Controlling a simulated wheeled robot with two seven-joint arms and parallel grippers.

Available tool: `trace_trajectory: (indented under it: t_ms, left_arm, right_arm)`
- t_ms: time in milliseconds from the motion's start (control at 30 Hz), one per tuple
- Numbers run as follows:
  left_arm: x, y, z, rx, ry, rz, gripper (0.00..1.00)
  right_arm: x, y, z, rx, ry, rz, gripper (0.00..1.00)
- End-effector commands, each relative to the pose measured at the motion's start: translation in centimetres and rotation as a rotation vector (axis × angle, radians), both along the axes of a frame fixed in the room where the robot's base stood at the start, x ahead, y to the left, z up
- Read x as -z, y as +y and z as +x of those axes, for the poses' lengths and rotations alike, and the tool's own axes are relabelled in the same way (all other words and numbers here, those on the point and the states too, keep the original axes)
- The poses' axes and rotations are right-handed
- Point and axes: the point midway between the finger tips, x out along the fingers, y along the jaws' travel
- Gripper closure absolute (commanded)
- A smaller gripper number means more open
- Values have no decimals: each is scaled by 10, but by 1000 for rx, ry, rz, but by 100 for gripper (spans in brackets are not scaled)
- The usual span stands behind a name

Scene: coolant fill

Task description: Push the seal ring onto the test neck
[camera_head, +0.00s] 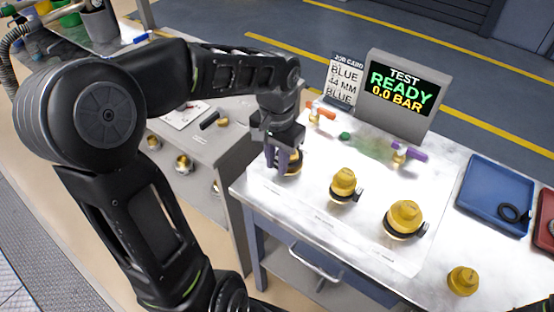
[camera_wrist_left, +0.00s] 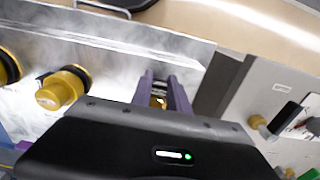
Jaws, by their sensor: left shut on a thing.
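My left gripper (camera_head: 284,166) reaches down at the left end of the white bench, its purple fingers around the leftmost yellow fitting (camera_head: 294,168). In the left wrist view the fingers (camera_wrist_left: 161,90) are closed with a bit of yellow between them; the fingers hide most of what they hold. I cannot tell whether a ring is in the grip, or which fitting is the test neck. A middle fitting (camera_head: 343,182) and a larger right one (camera_head: 405,216) stand upright with black collars. A loose black ring (camera_head: 510,212) lies in the blue tray (camera_head: 480,190). My right gripper is out of view.
A test display (camera_head: 401,88) reading READY, 0.0 BAR and a job card (camera_head: 344,84) stand at the back. Orange (camera_head: 320,112) and purple (camera_head: 408,153) handles are before them. A loose yellow piece (camera_head: 463,281) lies at front right. A grey side bench (camera_head: 215,140) is left.

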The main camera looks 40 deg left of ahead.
Motion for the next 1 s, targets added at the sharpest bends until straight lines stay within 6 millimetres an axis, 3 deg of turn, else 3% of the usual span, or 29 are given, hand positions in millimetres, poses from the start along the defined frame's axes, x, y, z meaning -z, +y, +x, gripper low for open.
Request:
trace_trajectory:
  t_ms: [733, 767, 1000]
  left_arm:
    - [19, 0, 0, 1, -1, 0, 100]
    - [19, 0, 0, 1, -1, 0, 78]
    - [18, 0, 0, 0, 0, 0, 59]
  right_arm:
    - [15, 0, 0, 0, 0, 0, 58]
    - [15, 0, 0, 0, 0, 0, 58]
    - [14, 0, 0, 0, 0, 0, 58]
